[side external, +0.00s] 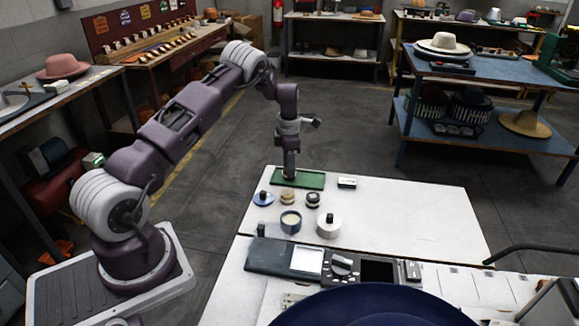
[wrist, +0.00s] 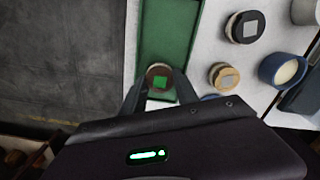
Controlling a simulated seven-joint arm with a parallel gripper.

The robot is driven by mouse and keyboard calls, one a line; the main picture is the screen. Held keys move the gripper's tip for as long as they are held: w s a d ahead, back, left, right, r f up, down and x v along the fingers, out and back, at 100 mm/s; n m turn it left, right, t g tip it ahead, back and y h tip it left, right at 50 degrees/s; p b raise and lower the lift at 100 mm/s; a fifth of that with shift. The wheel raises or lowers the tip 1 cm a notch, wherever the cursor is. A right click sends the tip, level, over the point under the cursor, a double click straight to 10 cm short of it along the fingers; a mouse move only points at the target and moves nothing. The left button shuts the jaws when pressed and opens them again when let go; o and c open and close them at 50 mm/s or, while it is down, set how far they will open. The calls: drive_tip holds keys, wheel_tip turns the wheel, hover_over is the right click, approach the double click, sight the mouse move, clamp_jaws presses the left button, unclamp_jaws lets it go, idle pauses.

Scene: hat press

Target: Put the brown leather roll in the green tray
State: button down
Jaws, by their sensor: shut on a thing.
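The brown leather roll (wrist: 158,77) is between my gripper's fingers (wrist: 160,92) in the wrist view, with a square green centre showing. My gripper (side external: 289,174) is shut on it and points down over the green tray (side external: 312,181). In the wrist view the tray (wrist: 168,30) lies under and behind the roll, which is within its outline near one end. I cannot tell whether the roll touches the tray floor. In the side view the roll is mostly hidden by the gripper.
A tan roll (side external: 287,197) and a black roll (side external: 312,199) stand on the white table just in front of the tray. A blue item (side external: 263,198), a blue cup (side external: 291,222) and a white pot (side external: 329,226) are nearby. The table's right side (side external: 420,215) is clear.

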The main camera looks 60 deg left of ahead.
drive_tip(key=c, duration=0.9)
unclamp_jaws()
drive_tip(key=shift+f, duration=0.1)
wheel_tip(320, 180, up, 11)
drive_tip(key=s+d+r+m+t, duration=0.25)
drive_tip(key=d+r+m, duration=0.55)
drive_tip(key=r, duration=0.6)
drive_tip(key=s+d+r+m, duration=0.8)
drive_tip(key=s+d, duration=0.2)
drive_tip(key=d, duration=0.2)
drive_tip(key=s+d+m+t, duration=0.1)
drive_tip(key=s+d+m, duration=0.1)
drive_tip(key=s+m, duration=0.3)
drive_tip(key=s+d+f+m+t, duration=0.1)
drive_tip(key=s+d+m, duration=0.2)
drive_tip(key=s+m, duration=0.2)
drive_tip(key=s+d+f+m+t, duration=0.1)
drive_tip(key=s+d+m, duration=0.2)
drive_tip(key=s, duration=0.6)
drive_tip(key=shift+s+d+f+m, duration=0.1)
drive_tip(key=shift+s+d+m, duration=0.1)
drive_tip(key=shift+m, duration=0.45)
drive_tip(key=shift+s+d+f+m, duration=0.1)
drive_tip(key=shift+s+m, duration=0.05)
drive_tip(key=shift+m, duration=0.5)
